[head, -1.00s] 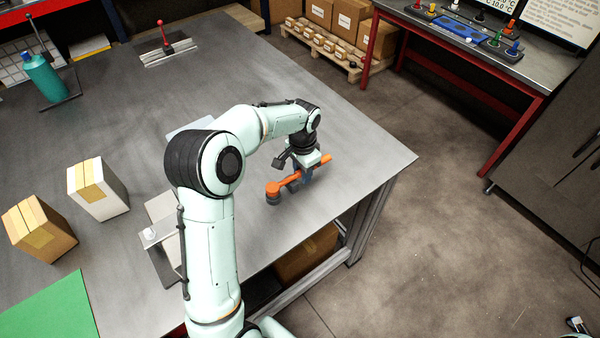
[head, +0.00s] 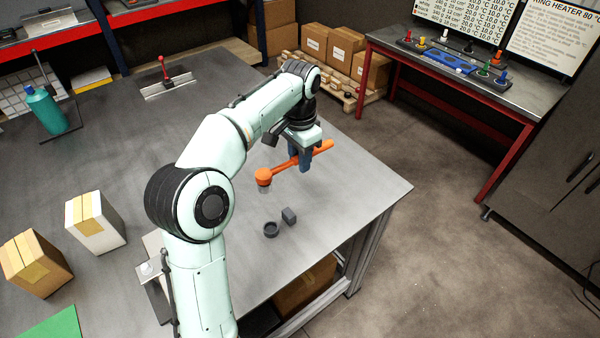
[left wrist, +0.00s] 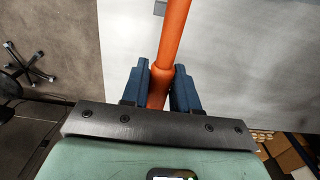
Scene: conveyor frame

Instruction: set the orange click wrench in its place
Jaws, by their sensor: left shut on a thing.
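The orange click wrench (head: 318,149) is held above the grey table (head: 345,185), with its round head (head: 263,177) toward the left and its handle end toward the right. My left gripper (head: 304,163) is shut on the wrench's shaft. In the left wrist view the orange shaft (left wrist: 174,35) runs between the blue fingers of my left gripper (left wrist: 159,80). Below the wrench, a dark round cup (head: 270,229) and a small dark block (head: 289,215) stand on the table. The wrench is clear of both. My right gripper does not show.
A teal bottle (head: 47,109) and a red-handled fixture (head: 164,78) are farther back. A red-framed bench (head: 510,105) stands apart at the right. The near right tabletop is mostly clear.

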